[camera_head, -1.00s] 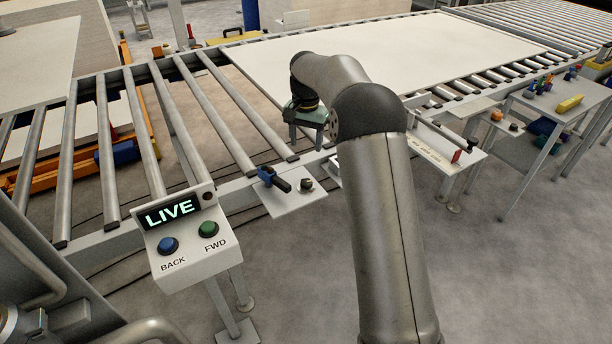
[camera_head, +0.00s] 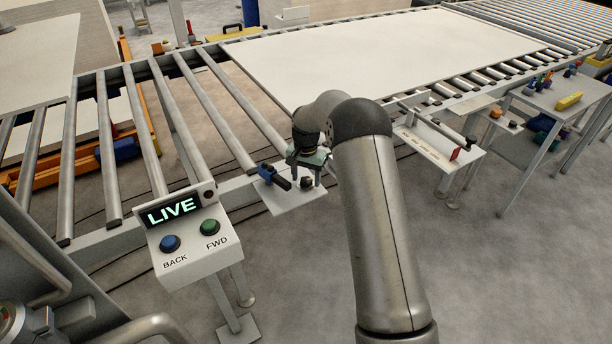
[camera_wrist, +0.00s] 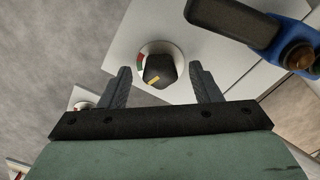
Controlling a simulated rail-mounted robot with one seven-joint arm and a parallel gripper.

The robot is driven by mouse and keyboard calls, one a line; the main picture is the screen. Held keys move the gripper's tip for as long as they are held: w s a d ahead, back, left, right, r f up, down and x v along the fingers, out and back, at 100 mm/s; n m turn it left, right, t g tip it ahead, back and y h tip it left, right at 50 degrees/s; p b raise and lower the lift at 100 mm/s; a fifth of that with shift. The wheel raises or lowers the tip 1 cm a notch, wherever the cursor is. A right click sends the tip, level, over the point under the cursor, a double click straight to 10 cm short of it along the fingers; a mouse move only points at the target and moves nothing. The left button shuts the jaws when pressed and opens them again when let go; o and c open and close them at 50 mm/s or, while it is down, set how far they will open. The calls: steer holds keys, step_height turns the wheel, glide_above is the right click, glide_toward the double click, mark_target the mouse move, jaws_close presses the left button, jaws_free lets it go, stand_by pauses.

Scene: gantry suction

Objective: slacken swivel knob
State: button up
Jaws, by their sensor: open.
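The swivel knob is a small black faceted knob (camera_wrist: 158,70) with a yellow mark. In the wrist view it sits on a pale dial with red and green patches, on a light metal plate (camera_wrist: 140,25). It also shows in the head view as a small dark knob (camera_head: 307,183) on the plate beside the conveyor. My gripper (camera_wrist: 160,78) is open, with one finger on each side of the knob in the wrist view. I cannot tell whether the fingers are level with it. In the head view my gripper (camera_head: 308,178) is right over the knob.
A blue and black lever (camera_head: 273,177) stands on the same plate, left of the knob; it shows close by in the wrist view (camera_wrist: 296,50). A control box (camera_head: 190,240) reading LIVE, with BACK and FWD buttons, stands to the left. A large white panel (camera_head: 390,55) lies on the rollers.

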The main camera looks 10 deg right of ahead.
steer(key=c, duration=1)
steer(key=shift+n, duration=0.4)
steer(key=shift+n+b, duration=0.9)
steer(key=shift+n, duration=0.3)
steer(key=shift+r+n+b, duration=0.1)
steer(key=shift+n+b, duration=0.4)
steer(key=shift+n, duration=1.2)
steer(key=o, duration=1)
